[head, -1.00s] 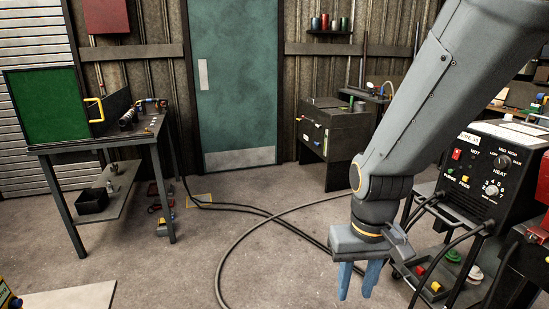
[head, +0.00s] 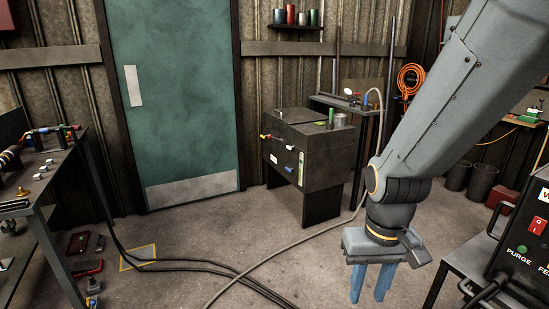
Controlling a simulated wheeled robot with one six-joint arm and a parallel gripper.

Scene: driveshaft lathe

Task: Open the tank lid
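The tank (head: 318,172) is a dark grey box on legs, standing against the back wall right of the green door. Its flat lid (head: 300,121) lies closed on top, with a green upright piece and a grey cylinder at its right end. Small yellow, red and blue fittings and labels show on its front and left side. My gripper (head: 369,296) hangs in front of the tank and to its right, well apart from it. Its two blue fingers point down, spread with an empty gap between them.
Black cables and a hose (head: 275,245) lie across the floor. A workbench (head: 45,185) stands at the left, and a control machine (head: 520,240) with a cart is close at the right. Open floor lies before the tank.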

